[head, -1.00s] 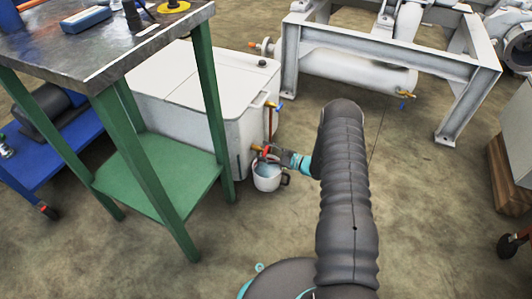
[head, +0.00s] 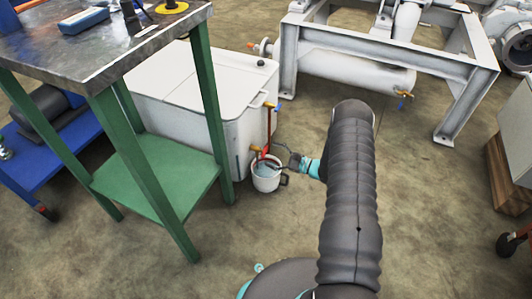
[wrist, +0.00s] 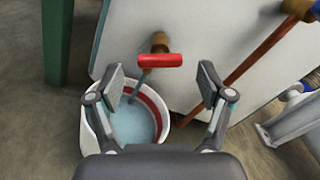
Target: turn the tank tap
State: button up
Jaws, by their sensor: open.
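The tank tap has a brass body (wrist: 160,42) and a red handle (wrist: 160,61) lying crosswise in the wrist view. It sits low on the white tank (head: 205,95), where the red handle also shows (head: 263,153). A thin bluish stream or spout runs from the tap down to a white bucket (head: 266,181) holding bluish water, also in the wrist view (wrist: 93,125). My gripper (wrist: 162,84) is open and empty. Its fingers spread either side of the handle from this view, apart from it. In the head view the fingers are small and partly unclear.
A green-legged workbench (head: 205,90) stands left of the tank. A second tap with a blue handle (head: 277,108) and a reddish pipe (wrist: 262,62) are right of the red tap. A white steel frame (head: 385,48) stands behind.

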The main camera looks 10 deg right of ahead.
jog(key=v, duration=0.8)
